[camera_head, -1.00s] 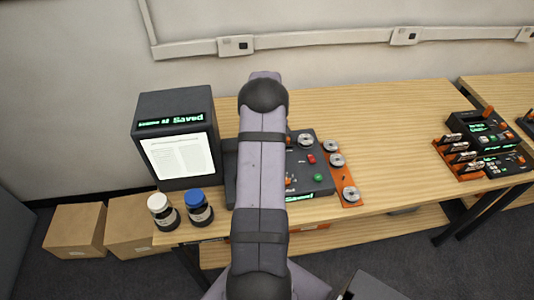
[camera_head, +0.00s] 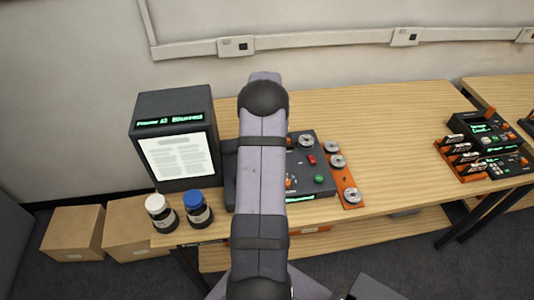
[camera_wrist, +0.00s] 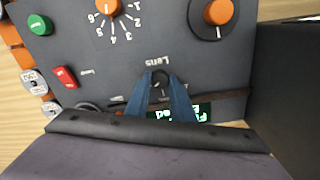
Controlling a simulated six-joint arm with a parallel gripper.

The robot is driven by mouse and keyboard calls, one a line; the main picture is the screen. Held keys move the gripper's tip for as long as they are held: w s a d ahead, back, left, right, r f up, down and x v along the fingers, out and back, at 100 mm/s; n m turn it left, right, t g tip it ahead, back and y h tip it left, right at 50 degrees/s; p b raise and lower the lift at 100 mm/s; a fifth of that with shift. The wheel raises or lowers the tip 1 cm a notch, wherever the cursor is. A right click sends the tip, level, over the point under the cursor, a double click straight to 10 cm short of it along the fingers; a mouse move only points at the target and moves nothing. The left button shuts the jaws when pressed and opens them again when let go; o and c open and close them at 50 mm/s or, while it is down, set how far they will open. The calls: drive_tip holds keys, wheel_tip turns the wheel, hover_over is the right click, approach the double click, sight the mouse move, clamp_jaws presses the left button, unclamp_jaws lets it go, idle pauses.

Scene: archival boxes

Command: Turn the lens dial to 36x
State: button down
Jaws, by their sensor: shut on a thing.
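The lens dial (camera_wrist: 160,77) is a small dark knob beside the upside-down "Lens" label in the wrist view. My gripper (camera_wrist: 161,82) has two blue fingers shut on it. The fingers cover much of the dial, so its magnification marks and setting cannot be read. The dark control panel (camera_head: 312,172) stands on the table in the head view, partly hidden by my arm; the gripper is hidden there too. The monitor (camera_head: 172,112) at left shows a page with blurry text, and its green line seems to end in "Blurred".
The panel has an orange numbered dial (camera_wrist: 107,7), another orange knob (camera_wrist: 217,11), a red switch (camera_wrist: 64,77) and a green button (camera_wrist: 39,24). Grey reels lie on an orange strip (camera_head: 345,180) at right. Two jars (camera_head: 199,213) stand at the table's front left. The middle right tabletop is clear.

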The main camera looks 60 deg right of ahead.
idle(0.4)
drive_tip(key=c, duration=1.5)
unclamp_jaws()
drive_tip(key=shift+c, duration=0.2)
drive_tip(key=shift+r, duration=0.15)
drive_tip(key=shift+r+b, duration=1.15)
drive_tip(key=shift+r, duration=2.4)
drive_tip(key=a+r+n+y+p, duration=0.3)
drive_tip(key=a+n+p, duration=0.1)
drive_tip(key=a, duration=2.8)
drive_tip(key=s+a+f+n+h+b, duration=0.3)
drive_tip(key=s+a+n, duration=0.3)
drive_tip(key=a+n, duration=0.2)
drive_tip(key=shift+s+a+n+b, duration=0.35)
drive_tip(key=shift+a+b, duration=0.2)
drive_tip(key=shift+a, duration=0.65)
